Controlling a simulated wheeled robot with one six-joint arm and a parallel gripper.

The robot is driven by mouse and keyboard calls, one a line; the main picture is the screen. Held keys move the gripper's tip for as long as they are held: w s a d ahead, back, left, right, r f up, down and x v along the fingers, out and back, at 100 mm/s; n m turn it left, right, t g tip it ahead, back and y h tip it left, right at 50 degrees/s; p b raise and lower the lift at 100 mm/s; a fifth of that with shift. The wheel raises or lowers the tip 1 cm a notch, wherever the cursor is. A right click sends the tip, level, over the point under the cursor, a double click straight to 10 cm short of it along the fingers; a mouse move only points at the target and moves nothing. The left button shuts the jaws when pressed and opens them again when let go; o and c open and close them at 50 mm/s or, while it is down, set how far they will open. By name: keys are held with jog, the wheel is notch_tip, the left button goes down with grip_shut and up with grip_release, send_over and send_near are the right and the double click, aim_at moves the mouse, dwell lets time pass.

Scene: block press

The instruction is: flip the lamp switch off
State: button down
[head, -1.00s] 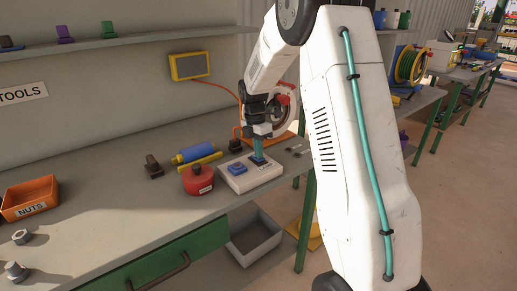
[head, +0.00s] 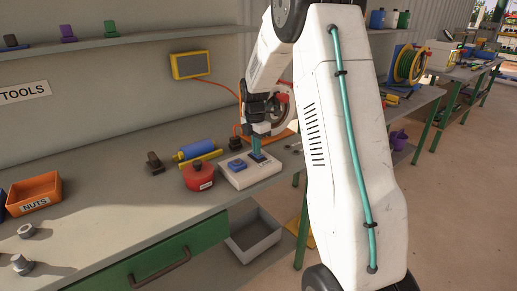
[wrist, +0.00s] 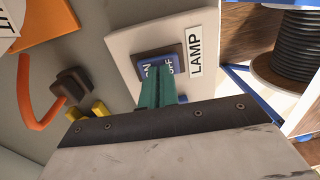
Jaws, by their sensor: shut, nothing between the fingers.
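The lamp switch (wrist: 165,66) is a blue rocker marked ON and OFF in a dark frame. It sits on a white panel (wrist: 121,42) with a LAMP label (wrist: 195,51). In the head view, the white panel (head: 267,172) lies on the bench, and the switch is mostly hidden by my gripper (head: 256,154). My gripper's teal fingers are shut with nothing between them. In the wrist view, the fingertips (wrist: 157,72) overlap the rocker between the two words. I cannot tell whether they touch it or which side is down.
A second blue switch (head: 237,165) sits on the same panel. A red canister (head: 198,177) stands close to its left. Behind are a blue cylinder (head: 197,149) and a yellow bar (head: 205,159). A yellow-framed box (head: 190,65) with an orange cable hangs on the wall.

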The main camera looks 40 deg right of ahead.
jog(key=shift+w+f, duration=0.1)
jog(key=shift+w, duration=0.05)
notch_tip(320, 180, up, 14)
jog(key=shift+w, duration=0.35)
dwell(0.3)
